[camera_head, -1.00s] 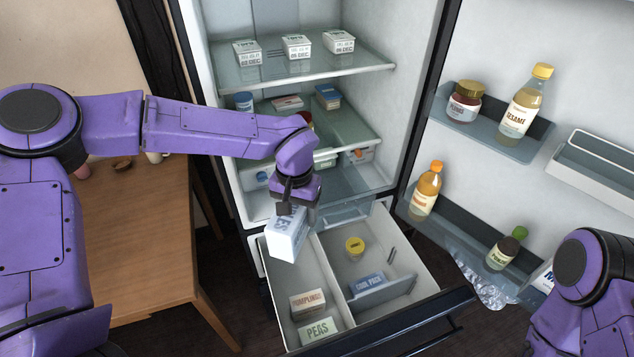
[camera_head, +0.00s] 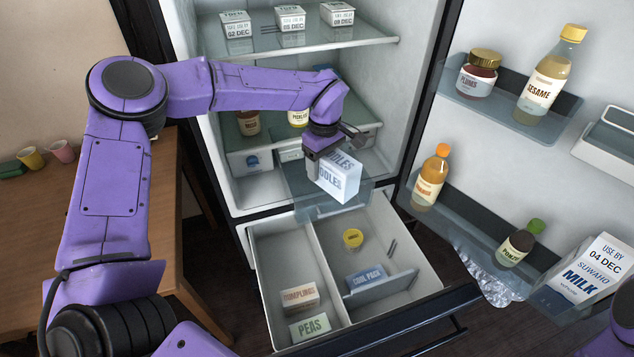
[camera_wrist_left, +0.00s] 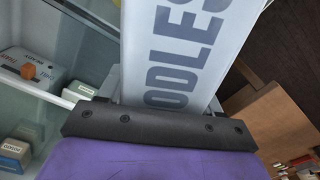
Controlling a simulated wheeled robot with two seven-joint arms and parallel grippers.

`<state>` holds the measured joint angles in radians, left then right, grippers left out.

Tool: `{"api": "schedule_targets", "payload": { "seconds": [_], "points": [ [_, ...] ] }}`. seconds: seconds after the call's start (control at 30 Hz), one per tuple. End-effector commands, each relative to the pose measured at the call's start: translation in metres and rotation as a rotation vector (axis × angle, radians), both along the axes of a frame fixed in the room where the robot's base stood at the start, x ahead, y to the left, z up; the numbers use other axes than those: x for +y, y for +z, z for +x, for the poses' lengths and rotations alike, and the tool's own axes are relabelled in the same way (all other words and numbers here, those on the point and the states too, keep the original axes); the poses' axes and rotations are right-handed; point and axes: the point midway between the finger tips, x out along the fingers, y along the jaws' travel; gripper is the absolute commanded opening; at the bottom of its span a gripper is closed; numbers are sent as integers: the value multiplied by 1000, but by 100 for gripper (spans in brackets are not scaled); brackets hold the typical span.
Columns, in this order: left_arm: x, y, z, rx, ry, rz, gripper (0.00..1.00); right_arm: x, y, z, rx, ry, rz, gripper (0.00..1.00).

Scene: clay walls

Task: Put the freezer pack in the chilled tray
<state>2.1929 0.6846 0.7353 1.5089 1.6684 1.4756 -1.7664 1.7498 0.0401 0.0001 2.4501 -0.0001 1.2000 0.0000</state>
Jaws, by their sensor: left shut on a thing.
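My left gripper (camera_head: 328,154) is shut on a white box with blue-grey lettering ending in "ODLES" (camera_head: 341,180), likely the freezer pack. The box is tilted and also fills the upper middle of the left wrist view (camera_wrist_left: 180,48). In the head view it appears over a translucent bluish tray (camera_head: 308,206), likely the chilled tray, which juts out at the bottom of the fridge compartment. I cannot tell whether box and tray touch. The arm and box hide part of the tray. My right gripper is out of view.
The open freezer drawer (camera_head: 277,262) below holds dumplings (camera_head: 300,297), peas (camera_head: 310,327), a blue cool pack (camera_head: 367,277) and a yellow-lidded tub (camera_head: 353,238). Glass shelves (camera_head: 300,42) stand above. The open door at right carries bottles and milk (camera_head: 590,272).

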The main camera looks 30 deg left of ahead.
Motion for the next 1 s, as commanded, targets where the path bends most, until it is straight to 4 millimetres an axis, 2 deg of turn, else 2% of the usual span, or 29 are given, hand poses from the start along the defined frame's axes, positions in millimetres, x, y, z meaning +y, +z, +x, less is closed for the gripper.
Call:
{"api": "schedule_targets", "payload": {
  "seconds": [0.03, 0.1, 0.2, 0.3, 0.43, 0.6, 1.0],
  "points": [
    [11, -17, 10, -2, 151, 0, 16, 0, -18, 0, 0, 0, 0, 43],
    [23, -22, 20, -4, 353, -1, 16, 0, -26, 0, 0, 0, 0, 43],
    [37, -27, 30, -5, 564, -3, 16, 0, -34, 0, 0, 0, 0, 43],
    [45, -30, 35, -7, 693, -3, 16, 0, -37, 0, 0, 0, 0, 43],
    [49, -40, 37, -3, 755, -1, 16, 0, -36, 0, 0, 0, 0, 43],
    [48, -76, 37, -3, 754, -1, 16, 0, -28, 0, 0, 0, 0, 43],
    [48, -129, 38, -6, 753, -3, 16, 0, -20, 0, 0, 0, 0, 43]
  ]
}}
